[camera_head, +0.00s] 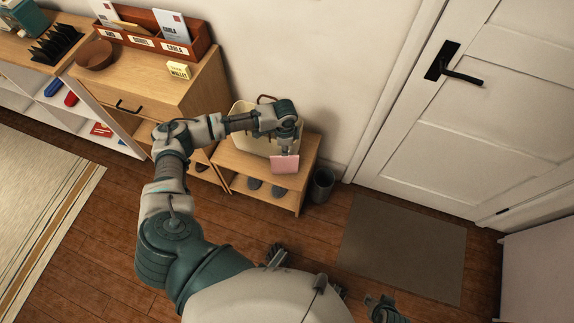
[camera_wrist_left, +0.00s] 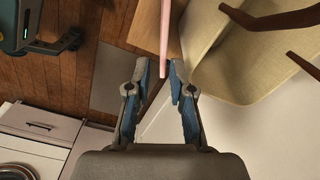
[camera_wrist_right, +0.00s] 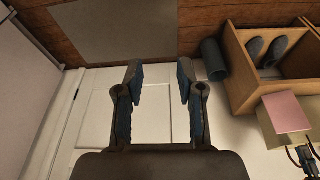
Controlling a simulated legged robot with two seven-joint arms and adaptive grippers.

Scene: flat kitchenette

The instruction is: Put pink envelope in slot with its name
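The pink envelope (camera_head: 285,164) is upright at the front of the cream bag (camera_head: 250,135) on the low bench; no name is readable on it. My left gripper (camera_head: 285,148) is right above it. In the left wrist view the envelope (camera_wrist_left: 166,35) shows edge-on, its near edge between the fingertips (camera_wrist_left: 159,70), which are partly apart with gaps beside it. The envelope also shows in the right wrist view (camera_wrist_right: 287,113). My right gripper (camera_wrist_right: 160,75) is open and empty. The brown letter organizer (camera_head: 202,42) on the cabinet has three labelled slots; the right label reads CARLA. White letters stand in the outer slots.
A brown bowl (camera_head: 95,55) and a yellow "wallet" block (camera_head: 179,70) sit on the cabinet top. Shoes (camera_head: 254,183) are inside the bench (camera_head: 306,157). A dark bin (camera_head: 321,185) stands beside it. A door (camera_head: 450,120) and mat (camera_head: 403,248) are at the right.

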